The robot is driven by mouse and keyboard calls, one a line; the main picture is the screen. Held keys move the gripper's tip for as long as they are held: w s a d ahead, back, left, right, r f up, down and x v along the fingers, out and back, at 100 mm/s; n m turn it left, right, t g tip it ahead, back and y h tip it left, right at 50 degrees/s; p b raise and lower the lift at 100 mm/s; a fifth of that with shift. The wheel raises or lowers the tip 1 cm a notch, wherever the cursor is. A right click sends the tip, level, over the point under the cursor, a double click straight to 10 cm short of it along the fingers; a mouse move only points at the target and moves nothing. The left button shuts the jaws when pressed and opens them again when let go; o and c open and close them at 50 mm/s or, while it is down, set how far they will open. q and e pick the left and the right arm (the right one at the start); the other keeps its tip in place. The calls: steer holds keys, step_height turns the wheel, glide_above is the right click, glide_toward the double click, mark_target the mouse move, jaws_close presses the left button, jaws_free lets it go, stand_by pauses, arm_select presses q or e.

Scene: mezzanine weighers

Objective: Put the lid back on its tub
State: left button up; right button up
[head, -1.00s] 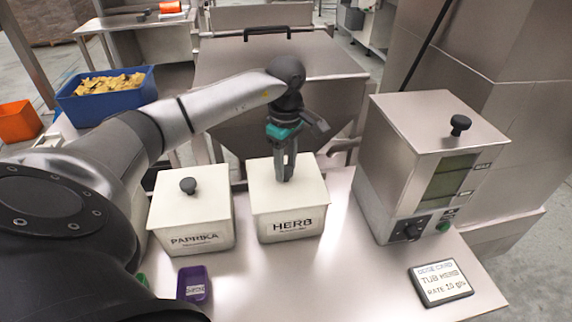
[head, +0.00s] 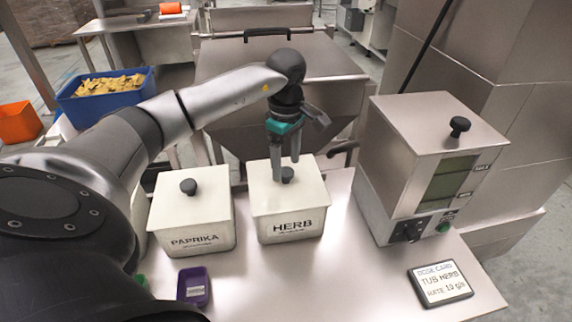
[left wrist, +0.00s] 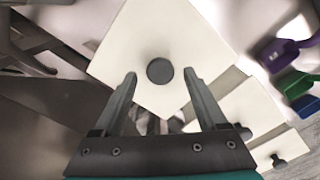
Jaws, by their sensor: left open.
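The herb tub (head: 291,226) stands upright on the steel table. Its cream lid (head: 311,194) with a dark round knob (head: 287,175) sits on top of it. In the left wrist view the lid (left wrist: 153,40) and its knob (left wrist: 160,71) show from above. My left gripper (head: 286,168) is open above the lid, its fingers pointing down around the knob's place. In the wrist view the fingertips (left wrist: 160,75) lie on either side of the knob, clear of it. The paprika tub (head: 192,240) stands to the left with its own knobbed lid (head: 190,205). My right gripper is not in view.
A steel weigher (head: 418,160) with a dark knob stands at the right. A dose card (head: 441,284) reading tub herb lies in front of it. A purple scoop (head: 193,287) lies at the front left. The table (head: 340,270) between scoop and card is bare.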

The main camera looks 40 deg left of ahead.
mark_target(286, 171)
arm_select(q)
step_height(286, 171, up, 11)
steer(key=p, duration=0.1)
steer(key=shift+f, duration=0.2)
